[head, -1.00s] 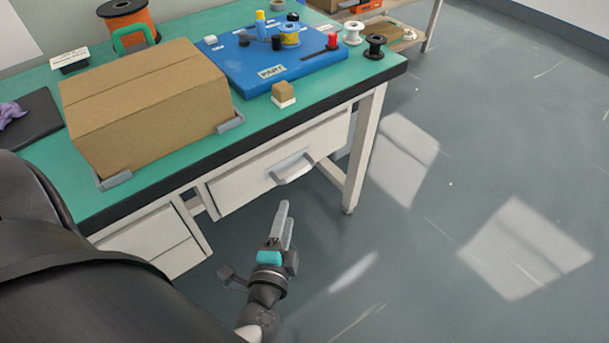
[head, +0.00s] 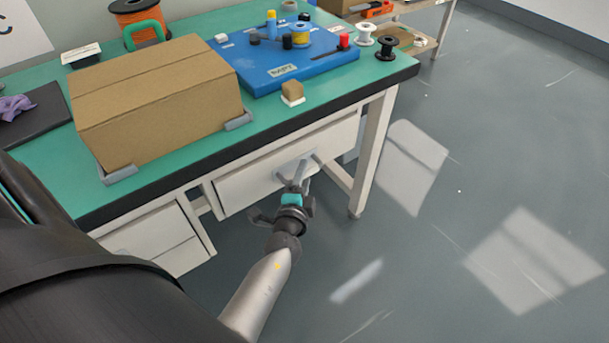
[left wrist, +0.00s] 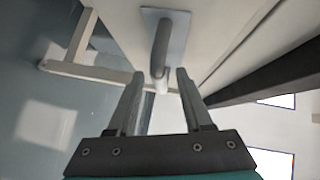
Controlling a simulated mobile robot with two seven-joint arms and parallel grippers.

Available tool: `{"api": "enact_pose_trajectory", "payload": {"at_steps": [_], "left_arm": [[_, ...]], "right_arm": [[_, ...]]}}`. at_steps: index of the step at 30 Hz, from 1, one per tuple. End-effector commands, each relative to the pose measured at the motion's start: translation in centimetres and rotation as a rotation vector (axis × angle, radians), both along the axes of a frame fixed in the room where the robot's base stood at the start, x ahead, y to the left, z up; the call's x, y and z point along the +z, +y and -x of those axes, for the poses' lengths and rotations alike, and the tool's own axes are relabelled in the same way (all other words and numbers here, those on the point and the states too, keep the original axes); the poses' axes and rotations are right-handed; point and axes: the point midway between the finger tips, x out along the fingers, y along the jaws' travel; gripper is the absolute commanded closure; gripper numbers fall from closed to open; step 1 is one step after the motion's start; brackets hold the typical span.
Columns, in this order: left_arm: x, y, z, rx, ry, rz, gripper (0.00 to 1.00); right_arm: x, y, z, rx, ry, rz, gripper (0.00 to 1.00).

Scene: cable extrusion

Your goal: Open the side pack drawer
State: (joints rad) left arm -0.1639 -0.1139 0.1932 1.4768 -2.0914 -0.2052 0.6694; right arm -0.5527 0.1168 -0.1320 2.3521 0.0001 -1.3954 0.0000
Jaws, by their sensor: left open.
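The side pack drawer (head: 242,188) is a white drawer under the green workbench top, and its front looks closed. Its grey bar handle (left wrist: 160,50) stands out from a plate on the drawer front in the left wrist view. My left gripper (head: 300,172) is at the handle in the head view, hiding most of it. In the left wrist view my left gripper (left wrist: 158,85) is open, with the near end of the handle between or just ahead of its fingertips. I cannot tell whether they touch. My right gripper is not in view.
A cardboard box (head: 160,105) sits on the green bench top (head: 205,165). A blue board (head: 290,65) with spools and a small brown block (head: 292,90) are also there. A bench leg (head: 372,150) stands right of the drawer. The floor (head: 420,270) on the right is clear.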

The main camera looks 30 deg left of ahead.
Motion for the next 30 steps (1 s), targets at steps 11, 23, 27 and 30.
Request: {"api": "enact_pose_trajectory", "payload": {"at_steps": [11, 23, 27, 30], "left_arm": [[-0.14, 0.29, -0.78, 0.0, 0.001, 0.0, 0.49], [-0.12, 0.27, -0.75, 0.0, 0.0, 0.0, 0.87], [-0.13, 0.28, -0.75, 0.0, 0.0, 0.0, 1.0], [-0.14, 0.28, -0.75, 0.0, 0.0, -0.001, 1.0]], "right_arm": [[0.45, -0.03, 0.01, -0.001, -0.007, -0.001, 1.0], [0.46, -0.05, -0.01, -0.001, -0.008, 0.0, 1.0], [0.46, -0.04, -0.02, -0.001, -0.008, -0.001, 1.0], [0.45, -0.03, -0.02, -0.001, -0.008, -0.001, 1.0]]}}
